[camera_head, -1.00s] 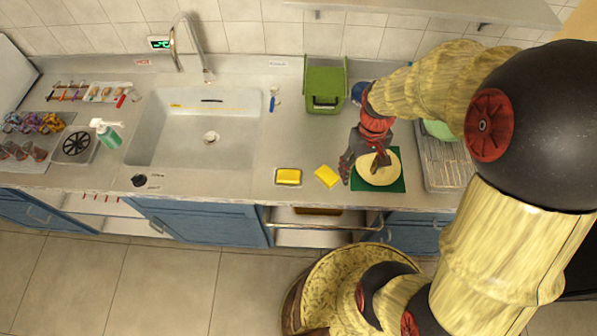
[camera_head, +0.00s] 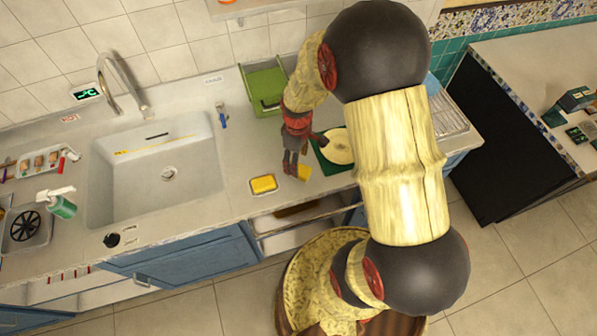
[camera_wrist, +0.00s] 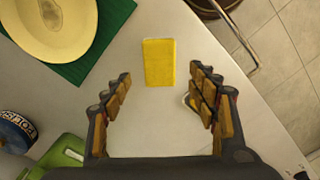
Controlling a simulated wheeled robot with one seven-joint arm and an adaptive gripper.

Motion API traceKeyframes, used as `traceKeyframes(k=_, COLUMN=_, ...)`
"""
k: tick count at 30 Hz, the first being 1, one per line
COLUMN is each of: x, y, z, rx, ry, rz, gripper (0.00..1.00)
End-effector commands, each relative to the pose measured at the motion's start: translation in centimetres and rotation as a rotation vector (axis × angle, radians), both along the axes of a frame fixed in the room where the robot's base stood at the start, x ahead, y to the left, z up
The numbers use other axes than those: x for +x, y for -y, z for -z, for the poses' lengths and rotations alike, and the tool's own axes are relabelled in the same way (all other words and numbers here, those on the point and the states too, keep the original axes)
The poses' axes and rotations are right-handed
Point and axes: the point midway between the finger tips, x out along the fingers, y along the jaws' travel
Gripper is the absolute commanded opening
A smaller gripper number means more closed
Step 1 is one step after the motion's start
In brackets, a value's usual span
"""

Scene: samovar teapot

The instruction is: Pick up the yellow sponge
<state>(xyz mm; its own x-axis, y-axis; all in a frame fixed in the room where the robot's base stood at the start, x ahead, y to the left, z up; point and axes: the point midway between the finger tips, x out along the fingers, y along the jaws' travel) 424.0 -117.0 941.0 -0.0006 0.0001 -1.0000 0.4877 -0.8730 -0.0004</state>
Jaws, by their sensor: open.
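A loose yellow sponge (camera_head: 304,173) lies flat on the counter, left of the green mat. In the wrist view this sponge (camera_wrist: 158,62) shows as a yellow rectangle ahead of the gap between the fingers, with bare counter around it. A second yellow sponge (camera_head: 263,184) sits in a small dish to its left. In the wrist view this dish is mostly hidden behind the right finger. My gripper (camera_head: 293,169) is over the counter at the loose sponge and partly covers it in the head view. My gripper (camera_wrist: 160,84) is open and empty.
A pale round plate or board (camera_head: 337,147) lies on the green mat (camera_head: 327,166) right of the sponge. A green bin (camera_head: 263,87) stands behind. The sink (camera_head: 155,175) is to the left. The counter's front edge and a rail (camera_wrist: 238,40) are close by.

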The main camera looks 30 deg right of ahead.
Motion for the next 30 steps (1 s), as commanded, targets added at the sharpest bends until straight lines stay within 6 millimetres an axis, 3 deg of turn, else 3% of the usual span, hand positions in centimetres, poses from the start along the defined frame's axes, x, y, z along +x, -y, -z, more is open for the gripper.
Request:
traceKeyframes(k=15, x=0.0, y=0.0, z=5.7, rx=0.000, ry=-0.001, rz=0.002, gripper=0.59)
traceKeyframes(k=22, x=0.1, y=0.0, z=5.8, rx=-0.001, ry=0.000, rz=0.002, gripper=0.59)
traceKeyframes(k=30, x=0.1, y=0.0, z=5.8, rx=0.000, ry=0.000, rz=0.002, gripper=0.44)
